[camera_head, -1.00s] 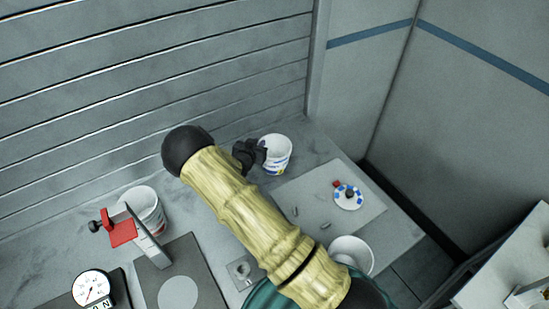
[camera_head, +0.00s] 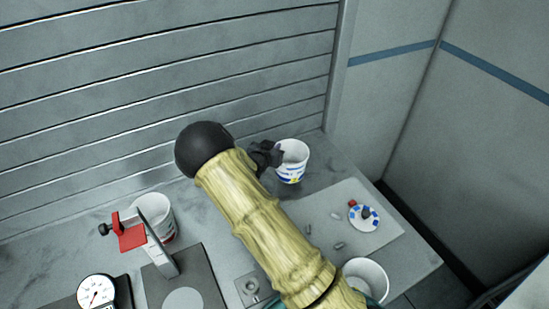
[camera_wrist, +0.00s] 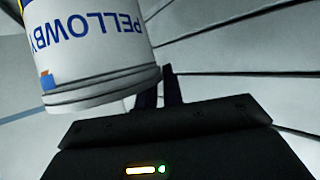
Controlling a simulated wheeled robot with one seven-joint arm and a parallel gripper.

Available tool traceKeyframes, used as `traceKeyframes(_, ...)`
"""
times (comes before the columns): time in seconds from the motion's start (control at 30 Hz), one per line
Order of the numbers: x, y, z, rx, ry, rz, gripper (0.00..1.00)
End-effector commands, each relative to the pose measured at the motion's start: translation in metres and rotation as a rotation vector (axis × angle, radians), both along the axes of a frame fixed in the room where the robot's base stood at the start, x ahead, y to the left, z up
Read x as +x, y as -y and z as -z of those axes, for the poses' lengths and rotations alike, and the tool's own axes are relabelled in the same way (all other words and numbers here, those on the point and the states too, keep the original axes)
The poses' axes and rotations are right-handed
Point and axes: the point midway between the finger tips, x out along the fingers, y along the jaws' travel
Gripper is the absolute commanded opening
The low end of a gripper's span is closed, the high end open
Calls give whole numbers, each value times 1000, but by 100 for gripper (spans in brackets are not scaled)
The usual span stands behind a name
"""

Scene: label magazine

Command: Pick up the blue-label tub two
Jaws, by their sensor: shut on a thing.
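A white tub with blue lettering and a little yellow (camera_head: 292,162) is near the back wall, at the right end of the counter. In the wrist view the tub (camera_wrist: 95,60) fills the upper left and reads "PELLOWBY" upside down. My gripper (camera_head: 272,155) is shut on the tub's left side. In the wrist view its dark fingers (camera_wrist: 168,88) are at the tub's lower right edge. Whether the tub's base touches the counter is unclear.
Another white tub (camera_head: 162,215) stands left behind a red clamp-like part (camera_head: 131,238). A white tub (camera_head: 366,277) is at the front right. A pale mat (camera_head: 385,240) holds a small disc with blue and red bits (camera_head: 363,217). A dial gauge (camera_head: 96,291) is front left.

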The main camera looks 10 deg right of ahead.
Motion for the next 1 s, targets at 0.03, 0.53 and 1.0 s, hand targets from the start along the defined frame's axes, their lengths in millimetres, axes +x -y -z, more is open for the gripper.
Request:
traceKeyframes(0.03,1,-1,-9,3,4,-1,0)
traceKeyframes(0.53,0,0,-48,-2,-1,-1,0)
traceKeyframes(1.0,0,0,-50,-1,0,0,0)
